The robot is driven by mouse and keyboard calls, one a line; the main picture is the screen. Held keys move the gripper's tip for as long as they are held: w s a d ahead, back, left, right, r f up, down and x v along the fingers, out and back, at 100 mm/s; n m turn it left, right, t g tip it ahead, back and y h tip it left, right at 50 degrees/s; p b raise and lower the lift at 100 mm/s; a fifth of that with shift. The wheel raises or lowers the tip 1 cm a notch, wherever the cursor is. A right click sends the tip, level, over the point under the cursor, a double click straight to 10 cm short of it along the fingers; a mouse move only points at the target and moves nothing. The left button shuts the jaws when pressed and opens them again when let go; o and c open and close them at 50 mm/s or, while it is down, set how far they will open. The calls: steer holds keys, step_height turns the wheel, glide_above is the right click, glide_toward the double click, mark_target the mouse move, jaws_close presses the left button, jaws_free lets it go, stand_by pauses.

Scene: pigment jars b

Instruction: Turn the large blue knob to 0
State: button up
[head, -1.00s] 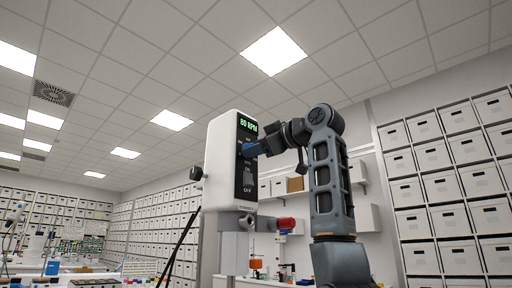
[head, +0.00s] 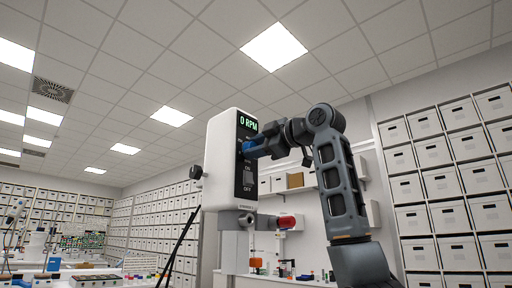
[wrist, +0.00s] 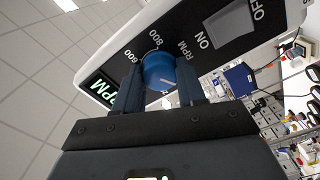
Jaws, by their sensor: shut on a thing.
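The white stirrer head (head: 219,160) has a dark front panel. Its green display (head: 248,123) reads 0 RPM, and part of it shows in the wrist view (wrist: 101,88). The large blue knob (wrist: 158,70) sits on the panel beside the printed 600 and 800 marks. My gripper (wrist: 160,85) is shut on the knob, with one dark finger on each side. In the head view, my gripper (head: 251,148) is at the panel and mostly hides the knob.
A grey ON/OFF switch (wrist: 231,24) is on the same panel, near the knob. A black side knob (head: 196,172) sticks out on the left of the stirrer head. A red-ended part (head: 287,221) is below it. Shelves of white boxes (head: 440,180) stand behind at the right.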

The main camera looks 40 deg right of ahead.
steer(key=o, duration=1.1)
steer(key=shift+c, duration=0.2)
steer(key=shift+s, duration=0.1)
steer(key=s+b, duration=0.2)
steer(key=s, duration=0.5)
steer(key=shift+s, duration=0.35)
steer(key=shift+d, duration=0.1)
